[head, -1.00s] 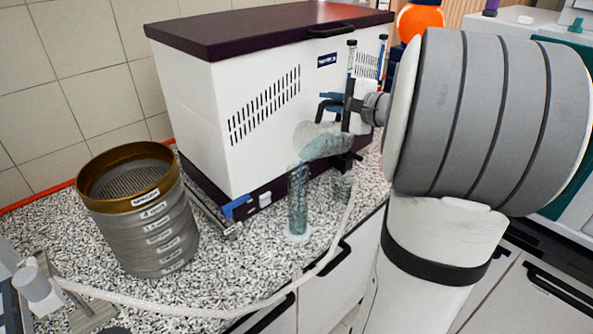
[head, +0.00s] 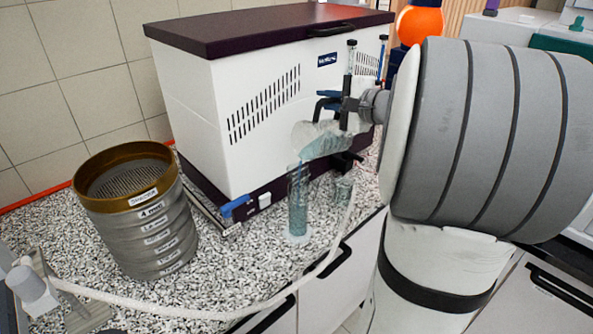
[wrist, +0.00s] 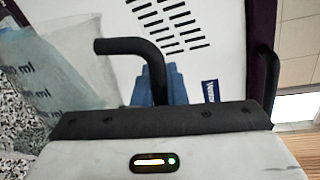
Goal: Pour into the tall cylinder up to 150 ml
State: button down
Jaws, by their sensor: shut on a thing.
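My gripper (head: 335,108) is shut on a clear beaker (head: 318,140) holding bluish-green liquid. The beaker is tilted, its mouth down and to the left, just above the top of the tall cylinder (head: 298,205). The cylinder is clear and stands upright on the speckled counter, with bluish-green liquid in it. Its scale is too small to read, so I cannot tell the level. In the wrist view, the beaker (wrist: 60,70) shows at the left with "ml" marks and pale blue liquid, beside a dark bent finger (wrist: 130,50).
A small clear glass vessel (head: 343,188) stands right of the cylinder. A white machine with a dark lid (head: 265,30) stands behind. A stack of sieves (head: 150,230) is at the left. A pale hose (head: 200,313) curves along the counter's front.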

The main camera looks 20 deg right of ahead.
jog(key=shift+s+a+r+n+b, duration=0.2)
jog(key=shift+a+r+n+b, duration=0.15)
jog(key=shift+a+b, duration=0.35)
dwell(0.7)
